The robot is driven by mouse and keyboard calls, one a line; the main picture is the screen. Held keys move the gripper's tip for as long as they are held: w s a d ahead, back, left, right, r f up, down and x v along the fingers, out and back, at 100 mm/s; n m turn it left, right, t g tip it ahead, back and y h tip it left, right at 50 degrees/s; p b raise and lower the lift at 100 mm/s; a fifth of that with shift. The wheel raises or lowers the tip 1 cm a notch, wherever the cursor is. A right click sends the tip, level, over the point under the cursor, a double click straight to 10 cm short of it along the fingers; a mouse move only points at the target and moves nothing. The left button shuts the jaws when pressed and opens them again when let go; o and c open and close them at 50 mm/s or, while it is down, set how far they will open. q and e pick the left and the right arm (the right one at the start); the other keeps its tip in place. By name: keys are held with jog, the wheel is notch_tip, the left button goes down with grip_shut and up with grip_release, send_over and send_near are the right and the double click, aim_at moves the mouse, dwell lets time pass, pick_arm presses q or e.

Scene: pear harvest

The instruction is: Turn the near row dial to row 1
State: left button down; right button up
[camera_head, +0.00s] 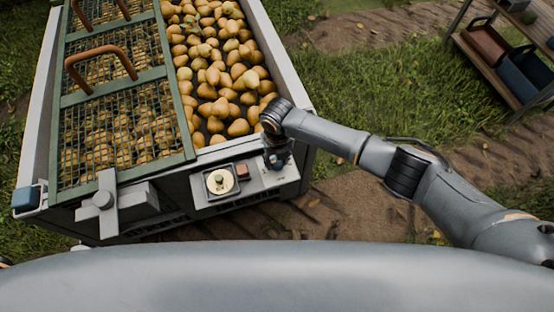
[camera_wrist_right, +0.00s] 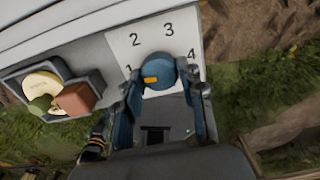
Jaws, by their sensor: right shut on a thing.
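The dial (camera_wrist_right: 161,69) is a round blue knob on a white plate (camera_wrist_right: 119,47) marked 1, 2, 3 and 4. Its orange pointer mark (camera_wrist_right: 150,79) lies on the left side of the knob, toward the 1. My right gripper (camera_wrist_right: 163,88) is shut on the dial, with a blue finger on each side of it. In the head view my right gripper (camera_head: 276,157) reaches down over the bin's front right corner and hides the dial. My left gripper is not in view.
A round cream dial (camera_head: 219,181) and a reddish-brown block (camera_head: 242,170) sit left of the gripper on the bin's front panel. The bin holds many pears (camera_head: 222,75) beside a green mesh lid (camera_head: 120,125). A shelf (camera_head: 497,67) with crates stands far right.

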aim_at(277, 162)
jog(key=shift+n, duration=0.6)
jog(key=o, duration=1.2)
notch_tip(277, 162, up, 12)
dwell(0.3)
